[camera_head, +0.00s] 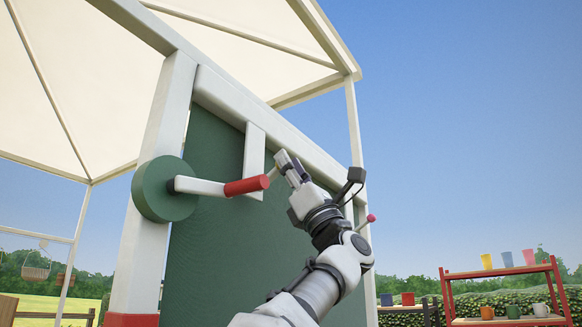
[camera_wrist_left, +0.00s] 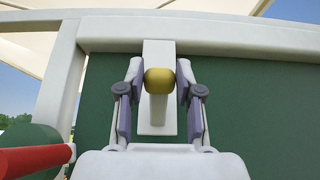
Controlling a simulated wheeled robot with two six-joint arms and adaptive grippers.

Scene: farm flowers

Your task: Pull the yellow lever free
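The yellow knob (camera_wrist_left: 160,80) shows in the left wrist view, in front of a white upright bar (camera_wrist_left: 158,118) on a green panel. My left gripper (camera_wrist_left: 160,76) has one fingertip on each side of the knob. The gaps look very small, and I cannot tell whether the pads press on it. In the head view my left gripper (camera_head: 286,166) reaches up to the panel beside the white bar (camera_head: 254,150). The knob is hidden or too small to make out there. My right gripper is in neither view.
A red-handled crank (camera_head: 246,186) on a green disc (camera_head: 158,190) sticks out just left of my gripper. A red knob (camera_head: 371,218) shows right of my arm. A red shelf (camera_head: 500,272) with colored cups stands at right. Open sky lies right of the frame.

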